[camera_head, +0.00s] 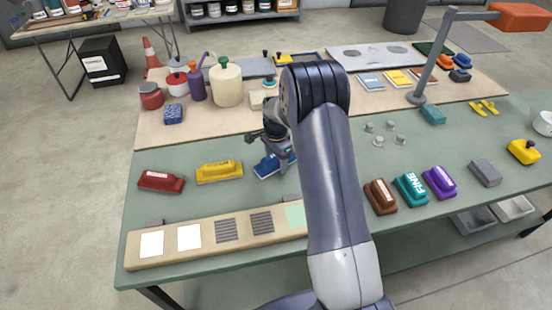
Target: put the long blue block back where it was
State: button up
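The long blue block (267,168) shows on the green bench top (225,195), to the right of the yellow block (219,171) and turned at an angle to it. My gripper (281,158) is right at the blue block, pointing down over its right part. My arm hides some of that area. I cannot tell whether the fingers are closed on the block, or whether the block rests on the bench or is slightly raised.
A red block (161,181) lies left of the yellow one. A wooden board with sanding patches (155,259) runs along the front. Brown (381,196), teal (411,189) and purple (439,182) blocks stand at right. Bottles (226,86) and small metal cups (379,141) stand farther back.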

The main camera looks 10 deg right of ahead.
notch_tip(320, 180, up, 12)
jog(key=b, duration=0.1)
jog(key=shift+r+b, duration=0.2)
jog(key=shift+b, duration=0.1)
dwell(0.3)
jog(key=shift+f, duration=0.15)
notch_tip(320, 180, down, 11)
jog(key=shift+f+p, duration=0.2)
jog(key=shift+p, duration=0.8)
jog(key=shift+r+b, duration=0.5)
jog(key=shift+r, duration=1.1)
